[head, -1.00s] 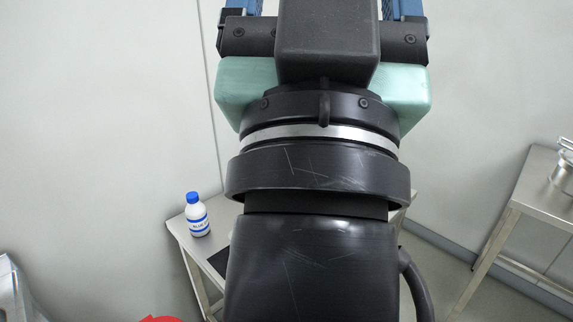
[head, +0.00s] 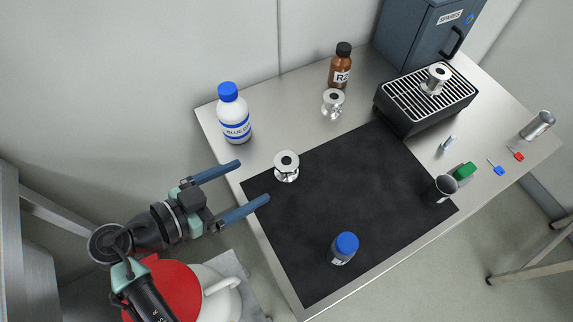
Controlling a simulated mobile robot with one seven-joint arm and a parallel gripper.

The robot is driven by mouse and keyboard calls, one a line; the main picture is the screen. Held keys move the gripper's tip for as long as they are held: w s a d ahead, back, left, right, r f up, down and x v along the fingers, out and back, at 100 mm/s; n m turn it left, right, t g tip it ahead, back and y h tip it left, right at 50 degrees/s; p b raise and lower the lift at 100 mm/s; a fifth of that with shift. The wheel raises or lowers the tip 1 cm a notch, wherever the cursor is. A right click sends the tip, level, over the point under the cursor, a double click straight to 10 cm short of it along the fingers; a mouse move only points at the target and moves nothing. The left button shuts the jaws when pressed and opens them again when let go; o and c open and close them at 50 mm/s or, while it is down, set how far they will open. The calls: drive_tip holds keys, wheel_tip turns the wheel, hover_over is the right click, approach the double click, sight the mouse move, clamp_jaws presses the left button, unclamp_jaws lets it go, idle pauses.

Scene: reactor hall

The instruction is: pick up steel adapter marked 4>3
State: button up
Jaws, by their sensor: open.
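Three steel flanged adapters are in the head view, and I cannot read a 4>3 mark on any of them. One adapter (head: 286,167) stands at the left edge of the black mat (head: 355,200). A second adapter (head: 333,103) stands on the steel table behind the mat. A third adapter (head: 436,78) stands on the slatted top of a black box. My gripper (head: 253,181) is open and empty at the table's left edge. Its two blue fingers point towards the first adapter, apart from it.
A white bottle with blue cap (head: 234,115) stands left of the mat, a brown bottle (head: 341,66) behind. The black slatted box (head: 412,122) and blue-grey cabinet (head: 425,35) are at back right. A blue-capped jar (head: 343,248) and dark cup (head: 441,189) stand on the mat.

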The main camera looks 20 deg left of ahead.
sight(280, 165)
drive_tip(key=x, duration=0.7)
drive_tip(key=p+x, duration=0.1)
drive_tip(key=x, duration=0.3)
drive_tip(key=shift+w+d+r, duration=0.1)
drive_tip(key=shift+d+r, duration=0.05)
drive_tip(key=shift+r, duration=0.15)
clamp_jaws()
